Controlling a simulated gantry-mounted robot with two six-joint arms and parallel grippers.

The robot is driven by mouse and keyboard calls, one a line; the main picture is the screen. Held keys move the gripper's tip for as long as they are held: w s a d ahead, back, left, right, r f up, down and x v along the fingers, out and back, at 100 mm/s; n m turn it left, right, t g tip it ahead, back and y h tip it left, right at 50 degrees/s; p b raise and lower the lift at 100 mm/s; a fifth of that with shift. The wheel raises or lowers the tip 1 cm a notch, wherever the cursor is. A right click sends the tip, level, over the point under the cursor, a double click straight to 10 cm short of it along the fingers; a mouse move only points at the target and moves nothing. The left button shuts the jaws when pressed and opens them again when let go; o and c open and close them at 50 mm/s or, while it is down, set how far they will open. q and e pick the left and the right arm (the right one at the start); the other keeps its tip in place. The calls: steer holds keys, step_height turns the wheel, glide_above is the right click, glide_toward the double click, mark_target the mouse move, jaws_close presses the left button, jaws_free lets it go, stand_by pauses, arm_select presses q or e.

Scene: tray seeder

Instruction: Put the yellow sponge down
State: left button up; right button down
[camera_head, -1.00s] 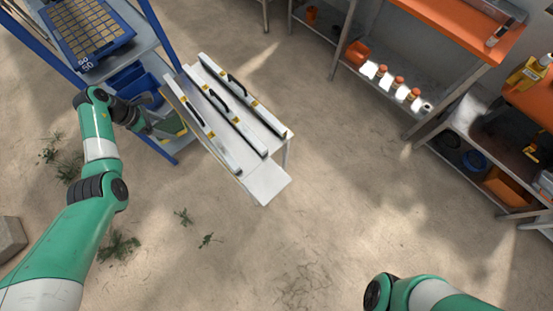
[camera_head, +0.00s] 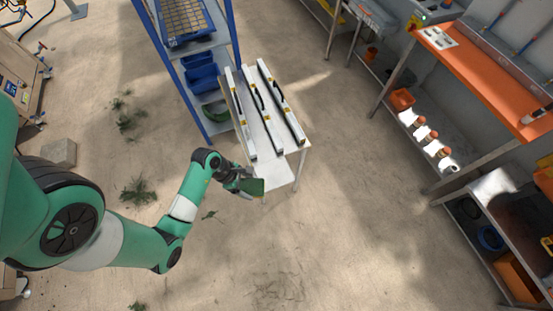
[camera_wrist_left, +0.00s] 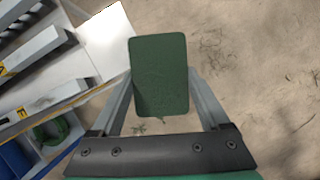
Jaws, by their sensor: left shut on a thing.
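My left gripper (camera_head: 245,185) is shut on the sponge (camera_head: 254,187). The face of the sponge that shows is dark green, and no yellow shows on it now. In the left wrist view the sponge (camera_wrist_left: 160,75) is a flat, rounded block between the two fingers (camera_wrist_left: 160,90). In the head view it appears beside the bare front end of a small white table (camera_head: 273,175). I cannot tell its height or whether it touches the table. My right gripper is not in view.
Several long bars (camera_head: 263,105) with black handles lie on the white table behind its bare end. A blue rack (camera_head: 166,75) with blue bins (camera_head: 201,78) stands to its left. Orange-topped shelving (camera_head: 470,80) lines the right side. Open floor lies in front.

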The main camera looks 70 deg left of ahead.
arm_select(q)
steer(key=w+a+f+b, duration=0.2)
steer(key=w+f, duration=0.1)
steer(key=w+a+f+b, duration=0.2)
steer(key=w+f+b, duration=0.1)
steer(key=w, duration=0.1)
steer(key=w+a+f+b, duration=0.2)
steer(key=w+a+f, duration=0.1)
steer(key=shift+w+a, duration=0.1)
steer(key=shift+w, duration=0.3)
steer(key=shift+w+a+f+b, duration=0.15)
steer(key=shift+w+f+b, duration=0.05)
steer(key=shift+f+b, duration=0.1)
steer(key=shift+w+r, duration=0.1)
steer(key=f+b, duration=0.2)
steer(key=f, duration=0.1)
steer(key=shift+w+a+f, duration=0.15)
steer(key=shift+w, duration=0.05)
steer(key=shift+f, duration=0.15)
